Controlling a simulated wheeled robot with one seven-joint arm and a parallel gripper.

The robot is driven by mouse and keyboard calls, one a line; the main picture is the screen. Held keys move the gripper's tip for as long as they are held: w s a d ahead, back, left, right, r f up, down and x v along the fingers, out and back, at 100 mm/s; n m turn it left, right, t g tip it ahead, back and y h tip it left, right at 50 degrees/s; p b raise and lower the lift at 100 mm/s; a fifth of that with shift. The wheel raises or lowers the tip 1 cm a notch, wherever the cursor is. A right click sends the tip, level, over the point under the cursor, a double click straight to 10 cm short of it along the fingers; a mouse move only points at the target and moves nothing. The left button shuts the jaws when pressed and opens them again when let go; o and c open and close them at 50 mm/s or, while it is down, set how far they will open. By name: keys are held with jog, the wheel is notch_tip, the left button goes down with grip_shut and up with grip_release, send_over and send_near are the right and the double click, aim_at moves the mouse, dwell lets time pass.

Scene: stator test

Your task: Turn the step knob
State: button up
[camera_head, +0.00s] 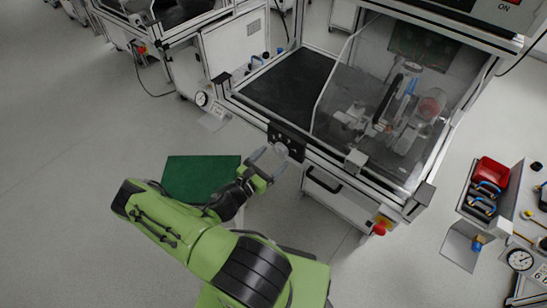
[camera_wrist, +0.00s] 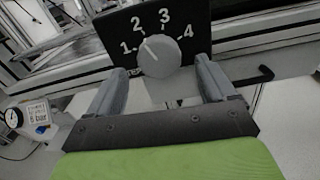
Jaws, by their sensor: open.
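The step knob (camera_wrist: 160,56) is a round grey dial on a black panel (camera_wrist: 100,28) marked 1 to 4. Its light pointer line is tilted up and left, towards the 2. My gripper (camera_wrist: 160,66) is open, with one finger to the left of the knob and one to the right. Gaps show between the fingers and the knob; I cannot tell how deep the fingers reach. In the head view the knob (camera_head: 281,150) is at the front of the test bench, and my gripper (camera_head: 268,157) is right at it, partly covering the panel.
A clear hood (camera_head: 350,75) covers the bench's right part. A drawer handle (camera_head: 323,181) lies below right of the knob, and a red emergency button (camera_head: 379,229) is at the bench corner. A pressure gauge (camera_head: 202,99) stands at left. The floor at left is clear.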

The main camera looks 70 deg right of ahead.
jog(key=shift+x, duration=0.8)
jog(key=shift+c, duration=0.5)
jog(key=c, duration=1)
jog(key=shift+o, duration=0.2)
jog(key=shift+m, duration=0.4)
jog(key=m, duration=0.3)
jog(key=shift+w, duration=0.1)
jog(key=shift+m+p, duration=0.45)
jog(key=shift+m, duration=2.05)
